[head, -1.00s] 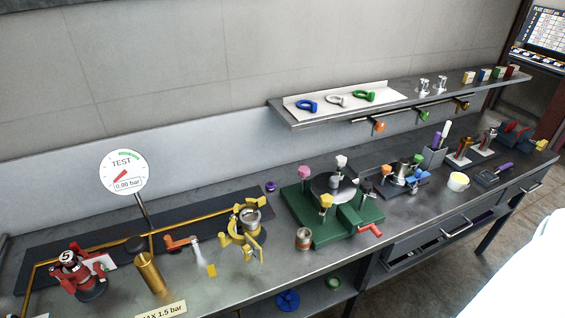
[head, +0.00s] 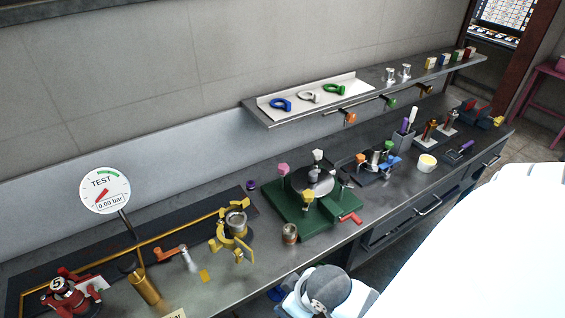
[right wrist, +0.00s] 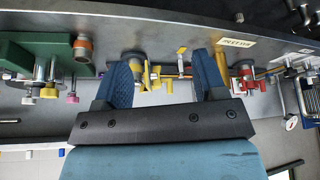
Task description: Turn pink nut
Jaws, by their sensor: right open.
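The pink nut (head: 283,169) sits on a post at the back left corner of the green fixture (head: 310,223), which carries a round grey plate. White and yellow nuts (head: 308,197) stand on other posts around the plate. In the right wrist view, the scene looks upside down; the pink nut (right wrist: 72,98) is at the left, beside the green fixture (right wrist: 22,52). My right gripper (right wrist: 163,64) is open and empty, with its blue fingers spread, to the right of the pink nut in that view. My left gripper is not in view.
A yellow clamp (head: 232,235) and the test gauge (head: 105,190) are farther left. A red handle (head: 350,218) projects at the fixture's front right. A shelf (head: 380,98) hangs above.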

